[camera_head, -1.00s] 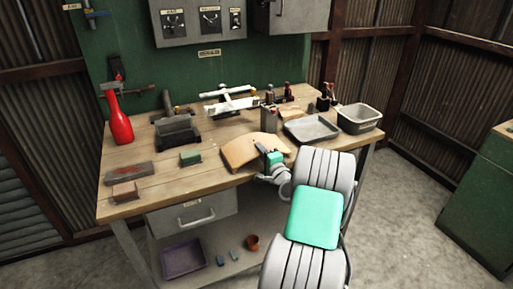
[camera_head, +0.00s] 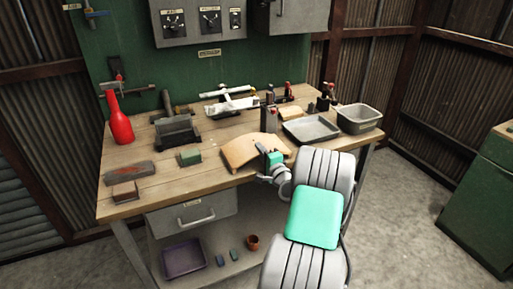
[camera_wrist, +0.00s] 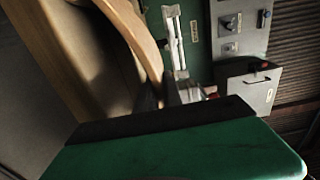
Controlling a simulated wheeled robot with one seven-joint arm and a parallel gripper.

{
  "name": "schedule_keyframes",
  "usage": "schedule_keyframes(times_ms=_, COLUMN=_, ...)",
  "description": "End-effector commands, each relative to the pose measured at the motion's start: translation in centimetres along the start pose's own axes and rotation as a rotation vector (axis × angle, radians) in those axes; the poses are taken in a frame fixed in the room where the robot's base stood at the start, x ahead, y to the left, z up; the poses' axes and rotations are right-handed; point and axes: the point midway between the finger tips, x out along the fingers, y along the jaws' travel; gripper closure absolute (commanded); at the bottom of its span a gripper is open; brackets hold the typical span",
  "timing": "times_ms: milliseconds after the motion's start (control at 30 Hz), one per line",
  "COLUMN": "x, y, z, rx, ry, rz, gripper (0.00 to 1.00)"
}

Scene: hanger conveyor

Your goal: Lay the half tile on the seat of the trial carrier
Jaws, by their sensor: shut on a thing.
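The half tile appears to be the tan arched piece (camera_head: 244,152) at the front middle of the bench. Its pale curved edge and hollow inner side fill the upper left of the wrist view (camera_wrist: 128,28). My gripper (camera_head: 266,153) is shut on the tile's near right part. A green finger with a dark pad (camera_wrist: 180,155) crosses the bottom of the wrist view. I cannot tell whether the tile touches the bench. A pale bar-like frame (camera_head: 230,103) stands at the back middle, possibly the trial carrier; its seat is not clear.
A grey tray (camera_head: 311,130) and a deeper bin (camera_head: 358,118) stand right.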

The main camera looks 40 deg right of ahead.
Motion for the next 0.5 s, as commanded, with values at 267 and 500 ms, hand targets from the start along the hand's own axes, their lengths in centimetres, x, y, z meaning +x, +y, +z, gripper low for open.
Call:
schedule_keyframes(times_ms=267, x=0.03, y=-0.21, z=-0.05, rx=-0.001, ry=0.0, rz=-0.004, gripper=1.0)
schedule_keyframes(times_ms=500, x=0.1, y=-0.56, z=-0.11, rx=-0.004, ry=0.001, rz=-0.01, gripper=1.0)
